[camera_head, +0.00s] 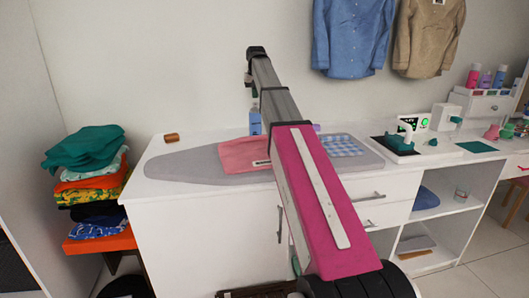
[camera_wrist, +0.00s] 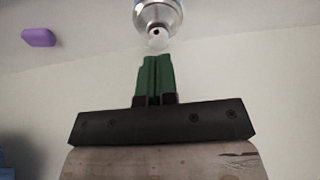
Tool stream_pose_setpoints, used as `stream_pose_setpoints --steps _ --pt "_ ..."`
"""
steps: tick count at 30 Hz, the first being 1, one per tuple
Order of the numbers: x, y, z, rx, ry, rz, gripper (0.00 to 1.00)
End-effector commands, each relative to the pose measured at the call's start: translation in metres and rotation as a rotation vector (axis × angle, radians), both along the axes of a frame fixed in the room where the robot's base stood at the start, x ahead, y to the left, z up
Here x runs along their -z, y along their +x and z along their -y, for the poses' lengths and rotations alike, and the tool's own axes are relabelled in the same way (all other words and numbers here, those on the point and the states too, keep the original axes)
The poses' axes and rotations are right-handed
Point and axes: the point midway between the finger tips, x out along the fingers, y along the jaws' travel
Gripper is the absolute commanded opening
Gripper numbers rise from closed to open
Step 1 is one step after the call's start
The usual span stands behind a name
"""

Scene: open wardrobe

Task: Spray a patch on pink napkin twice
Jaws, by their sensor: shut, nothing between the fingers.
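The pink napkin (camera_head: 240,154) lies flat on the grey ironing board (camera_head: 190,164), partly hidden behind my arm. A blue bottle (camera_head: 255,122) stands behind the napkin, close to my arm. In the wrist view, a silvery can or bottle (camera_wrist: 158,14) with a pale nozzle-like tip shows at the top edge, cut off by the frame. My gripper (camera_wrist: 155,62) has green fingers, shut together and empty, with their tips just below that tip in the picture. I cannot tell whether they touch.
A blue checked cloth (camera_head: 343,146) lies right of my arm. A brown block (camera_head: 172,137) sits at the board's left. A purple block (camera_wrist: 38,37) shows in the wrist view. Folded clothes (camera_head: 90,180) are stacked left. The board's left part is clear.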

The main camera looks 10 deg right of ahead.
Motion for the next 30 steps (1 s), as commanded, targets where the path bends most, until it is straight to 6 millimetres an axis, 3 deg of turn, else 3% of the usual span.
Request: stream_pose_setpoints --steps 30 --pt "0.025 0.0 0.0 0.0 0.0 0.0 0.0"
